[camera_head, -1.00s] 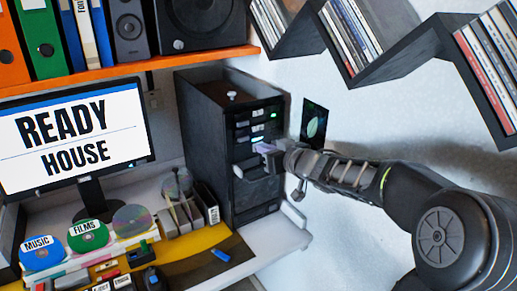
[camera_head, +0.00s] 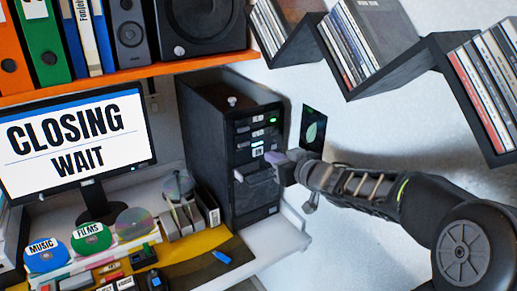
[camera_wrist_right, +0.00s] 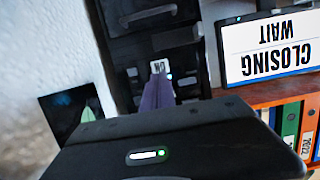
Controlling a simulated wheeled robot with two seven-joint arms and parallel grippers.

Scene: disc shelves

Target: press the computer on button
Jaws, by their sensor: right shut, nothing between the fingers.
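The computer (camera_head: 212,135) is a black tower at the right end of the desk. Its front has several slots, a green light near the top and a drawer-like part (camera_head: 256,174) sticking out. A small white-labelled button (camera_head: 257,152) is on this front; in the wrist view the label (camera_wrist_right: 157,66) appears upside down, with a blue light beside it. My right gripper (camera_head: 280,157) is shut and empty, its purple fingertips (camera_wrist_right: 157,90) just in front of the labelled button. I cannot tell whether they touch it. The monitor (camera_head: 72,143) reads "CLOSING WAIT". My left gripper is out of view.
An orange shelf (camera_head: 150,73) with binders and speakers is above the desk. Zigzag black disc shelves (camera_head: 385,72) hang on the right wall. A dark card (camera_head: 313,128) is behind my right gripper. Discs and a disc rack (camera_head: 190,218) stand left of the computer.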

